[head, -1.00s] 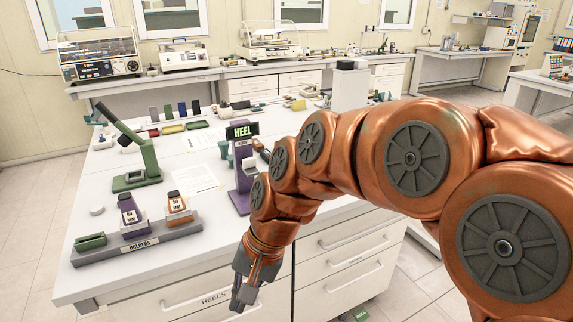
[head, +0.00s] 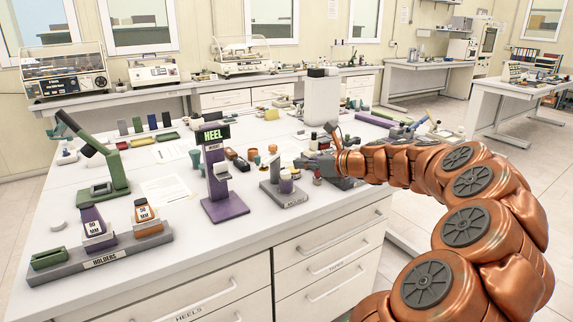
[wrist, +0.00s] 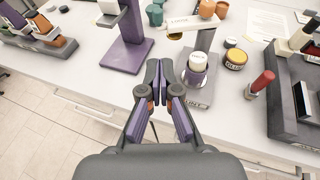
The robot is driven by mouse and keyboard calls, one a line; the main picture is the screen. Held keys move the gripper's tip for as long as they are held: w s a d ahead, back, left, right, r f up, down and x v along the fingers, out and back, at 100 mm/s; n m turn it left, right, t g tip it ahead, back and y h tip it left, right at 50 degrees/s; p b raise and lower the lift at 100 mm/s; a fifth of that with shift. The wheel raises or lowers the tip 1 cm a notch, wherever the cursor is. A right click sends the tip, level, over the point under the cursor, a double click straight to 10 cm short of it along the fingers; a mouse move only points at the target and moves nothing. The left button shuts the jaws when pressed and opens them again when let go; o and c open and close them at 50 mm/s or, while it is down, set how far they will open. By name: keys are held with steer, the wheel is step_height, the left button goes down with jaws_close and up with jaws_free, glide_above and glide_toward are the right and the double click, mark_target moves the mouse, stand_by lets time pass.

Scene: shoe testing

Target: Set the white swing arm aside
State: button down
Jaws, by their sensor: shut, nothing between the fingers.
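A white bar with dark lettering, which looks like the white swing arm (wrist: 195,23), lies across the far part of a small grey stand in the wrist view. On the stand's near part is a purple cup with a white-topped piece (wrist: 197,66). The grey stand (head: 270,190) also shows in the head view, where my gripper hides part of it. My gripper (wrist: 160,68) is shut and empty, to the left of the purple cup and nearer than the white bar. In the head view my gripper (head: 303,163) is above the stand's right side, apart from the bar.
The purple HEEL stand (head: 216,180) rises left of the grey stand. A yellow-labelled jar (wrist: 236,58) and a red-topped tube (wrist: 261,83) stand to the right, before a dark rack (wrist: 292,112). Bare table lies between the HEEL stand and the holders tray (head: 100,262).

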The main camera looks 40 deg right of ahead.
steer(key=p, duration=0.1)
glide_toward(259, 162)
steer(key=x, duration=0.5)
steer(key=shift+d, duration=0.1)
steer(key=shift+x, duration=0.95)
steer(key=shift+w+r+h+p, duration=0.15)
steer(key=shift+r+h+p, duration=0.15)
steer(key=shift+p, duration=0.1)
